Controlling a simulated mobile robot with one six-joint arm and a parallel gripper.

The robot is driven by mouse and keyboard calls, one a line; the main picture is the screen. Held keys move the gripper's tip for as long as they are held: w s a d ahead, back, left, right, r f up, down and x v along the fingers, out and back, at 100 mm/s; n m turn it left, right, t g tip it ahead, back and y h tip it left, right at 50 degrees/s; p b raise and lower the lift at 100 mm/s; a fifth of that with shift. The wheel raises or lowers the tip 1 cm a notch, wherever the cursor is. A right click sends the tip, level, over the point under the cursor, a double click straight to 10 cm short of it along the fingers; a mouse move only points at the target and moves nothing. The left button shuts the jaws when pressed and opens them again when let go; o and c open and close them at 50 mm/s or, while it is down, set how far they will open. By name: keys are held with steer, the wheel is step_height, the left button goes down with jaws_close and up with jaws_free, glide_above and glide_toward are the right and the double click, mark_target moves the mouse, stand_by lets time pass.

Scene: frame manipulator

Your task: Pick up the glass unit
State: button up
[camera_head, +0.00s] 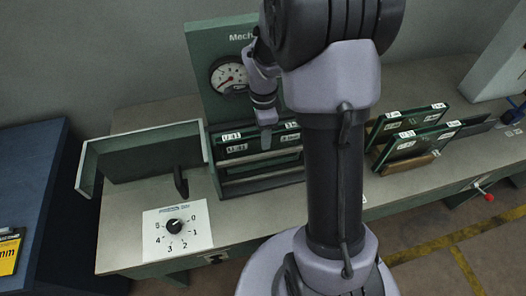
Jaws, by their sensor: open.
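I cannot tell for sure which piece is the glass unit. Green-framed panels (232,136) with white labels stand in a slotted rack in front of the gauge board, left of my arm. More labelled green-framed panels (408,147) lean in a wooden holder on the right. My gripper (266,140) points down at the left rack's panels, close over their top edge. It is open. I see no panel held in it, and my arm hides part of the rack's right side.
A dial plate (176,228) lies on the bench's front left. An open green-edged tray or frame (140,157) stands behind it. A green board with a gauge (228,75) rises behind the rack. A blue cabinet (28,180) is at far left. A red knob (488,196) is at right.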

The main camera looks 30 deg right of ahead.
steer(key=shift+r, duration=0.1)
steer(key=shift+c, duration=0.4)
jaws_close()
stand_by(0.8)
